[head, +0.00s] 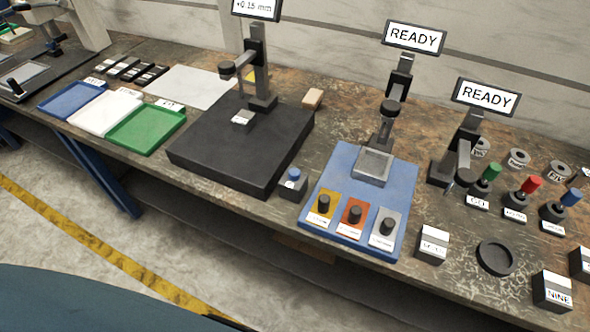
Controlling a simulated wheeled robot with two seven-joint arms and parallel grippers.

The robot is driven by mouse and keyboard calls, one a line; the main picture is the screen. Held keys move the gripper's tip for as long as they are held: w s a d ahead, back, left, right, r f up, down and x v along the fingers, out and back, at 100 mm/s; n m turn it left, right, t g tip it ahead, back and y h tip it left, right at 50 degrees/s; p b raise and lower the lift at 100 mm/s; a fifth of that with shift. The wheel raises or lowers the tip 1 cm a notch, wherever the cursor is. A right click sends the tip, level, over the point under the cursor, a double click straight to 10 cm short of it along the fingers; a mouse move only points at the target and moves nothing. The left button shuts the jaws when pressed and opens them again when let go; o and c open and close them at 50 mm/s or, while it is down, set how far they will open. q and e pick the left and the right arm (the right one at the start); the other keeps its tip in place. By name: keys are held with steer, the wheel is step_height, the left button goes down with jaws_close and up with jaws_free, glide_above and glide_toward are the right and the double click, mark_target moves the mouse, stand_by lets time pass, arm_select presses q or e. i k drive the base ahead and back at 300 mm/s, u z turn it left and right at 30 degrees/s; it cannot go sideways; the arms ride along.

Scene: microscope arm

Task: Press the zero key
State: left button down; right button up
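A small dark box with a blue-and-white top (292,184) sits at the front edge of the bench, between the black plate and the blue board. It looks like a key, but I cannot read its label. The display (256,8) above the black plate reads about +0.15 mm and is cut off by the top edge. Under it a gauge stand (258,75) rises from the black plate (235,165), with a small grey block (242,121) on the plate. Neither of my grippers shows in the head view.
A blue board (330,185) with several knobs stands right of the small box, below a READY display (413,38). Another READY display (486,97), coloured-handled tools and labelled boxes are farther right. Blue, white and green trays (147,127) lie left. Open floor lies in front.

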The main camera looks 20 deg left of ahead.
mark_target(294, 173)
steer(key=k, duration=0.5)
steer(key=z, duration=1.05)
steer(key=i, duration=0.7)
steer(key=u, duration=1.05)
